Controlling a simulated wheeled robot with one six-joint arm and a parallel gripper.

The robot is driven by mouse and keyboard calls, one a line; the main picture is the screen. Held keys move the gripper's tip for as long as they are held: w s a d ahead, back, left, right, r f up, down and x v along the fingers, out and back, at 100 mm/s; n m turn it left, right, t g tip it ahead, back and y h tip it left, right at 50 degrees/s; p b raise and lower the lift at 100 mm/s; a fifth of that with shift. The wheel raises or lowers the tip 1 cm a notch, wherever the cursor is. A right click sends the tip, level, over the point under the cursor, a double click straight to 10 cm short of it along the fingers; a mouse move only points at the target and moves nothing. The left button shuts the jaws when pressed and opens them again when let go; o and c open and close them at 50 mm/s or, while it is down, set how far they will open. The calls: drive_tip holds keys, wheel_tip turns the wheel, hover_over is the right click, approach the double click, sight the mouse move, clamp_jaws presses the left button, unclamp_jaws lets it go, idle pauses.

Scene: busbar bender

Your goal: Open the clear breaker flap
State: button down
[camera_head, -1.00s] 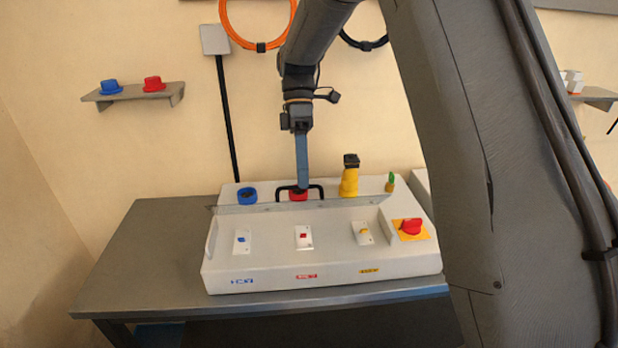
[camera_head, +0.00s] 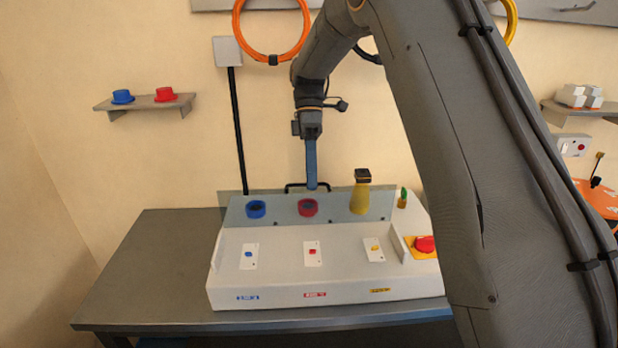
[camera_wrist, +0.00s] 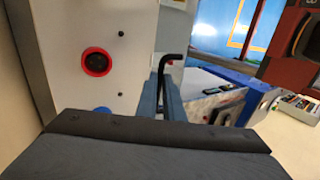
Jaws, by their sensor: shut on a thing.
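The clear flap (camera_head: 335,207) stands raised along a line behind the breaker switches on the white sloped console (camera_head: 225,285). The blue socket, red socket and lower yellow plug show through it in the head view. Its black bar handle (camera_head: 292,187) is at the flap's top edge. My gripper (camera_head: 311,186) points down and is shut on this handle. In the wrist view, the black handle (camera_wrist: 174,57) sticks out beside my blue fingers (camera_wrist: 166,92). The exact contact is partly hidden there. Breakers with blue (camera_head: 249,254), red (camera_head: 313,252) and yellow (camera_head: 375,248) toggles are uncovered in front.
A red rotary knob (camera_head: 425,244) sits at the console's right. The yellow plug (camera_head: 361,190) stands tall behind the flap, right of my gripper. A green-topped piece (camera_head: 403,197) is farther right. The grey table (camera_head: 140,270) is bare at left.

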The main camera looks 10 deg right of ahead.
drive_tip(key=shift+s+f, duration=0.1)
drive_tip(key=shift+f, duration=0.15)
drive_tip(key=c, duration=1.9)
unclamp_jaws()
drive_tip(key=shift+a, duration=0.1)
drive_tip(key=shift+r, duration=0.15)
